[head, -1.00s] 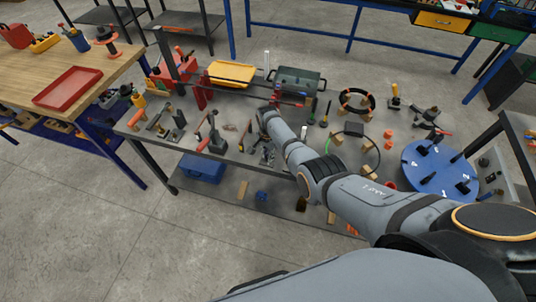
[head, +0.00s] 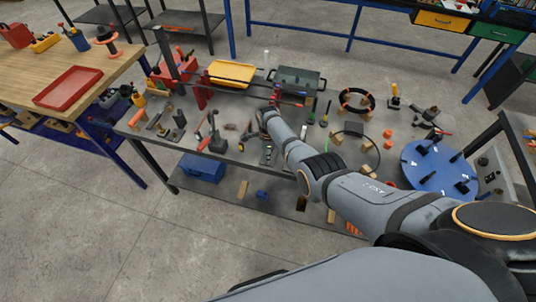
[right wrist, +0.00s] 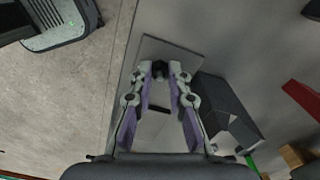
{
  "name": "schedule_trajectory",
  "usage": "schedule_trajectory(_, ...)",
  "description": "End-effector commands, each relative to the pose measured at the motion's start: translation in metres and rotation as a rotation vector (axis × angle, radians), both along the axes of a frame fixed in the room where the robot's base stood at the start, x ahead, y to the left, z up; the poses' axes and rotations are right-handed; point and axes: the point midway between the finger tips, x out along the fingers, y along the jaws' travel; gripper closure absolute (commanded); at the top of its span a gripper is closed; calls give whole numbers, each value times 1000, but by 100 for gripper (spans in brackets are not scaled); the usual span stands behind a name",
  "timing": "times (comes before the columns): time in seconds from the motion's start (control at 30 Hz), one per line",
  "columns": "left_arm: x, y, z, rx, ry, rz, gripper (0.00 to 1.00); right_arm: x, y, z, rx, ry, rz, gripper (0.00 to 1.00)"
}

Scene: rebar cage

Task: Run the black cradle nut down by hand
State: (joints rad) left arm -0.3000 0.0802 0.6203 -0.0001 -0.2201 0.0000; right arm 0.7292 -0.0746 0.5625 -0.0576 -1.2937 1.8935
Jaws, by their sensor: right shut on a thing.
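The black cradle nut (right wrist: 160,68) shows in the right wrist view between my fingertips, over a grey plate (right wrist: 176,50) on the bench. My right gripper (right wrist: 159,72) is shut on the nut, its two fingers on either side of it. The thread under the nut is hidden. In the head view my right forearm reaches over the front part of the grey bench (head: 222,108), and the right gripper (head: 267,153) is small and partly hidden by the wrist. My left gripper is not in view.
A dark block (right wrist: 229,108) stands close to the right of my gripper in the wrist view. The blue numbered disc (head: 437,170), black ring (head: 356,101), yellow tray (head: 231,73) and green-grey case (head: 298,80) also occupy the bench. Open floor lies in front.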

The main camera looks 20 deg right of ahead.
Motion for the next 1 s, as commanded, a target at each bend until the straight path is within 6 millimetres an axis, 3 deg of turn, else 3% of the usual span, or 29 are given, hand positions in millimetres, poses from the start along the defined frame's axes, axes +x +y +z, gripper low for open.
schedule_trajectory(0.6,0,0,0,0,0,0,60,1,-1,0,-1,-2,-41,100)
schedule_trajectory(0.63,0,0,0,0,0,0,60,1,-1,0,-1,-2,-41,82)
schedule_trajectory(0.8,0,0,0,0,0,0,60,0,-1,0,-1,-1,-40,60)
schedule_trajectory(1.0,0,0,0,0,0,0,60,0,0,0,0,-1,-40,60)
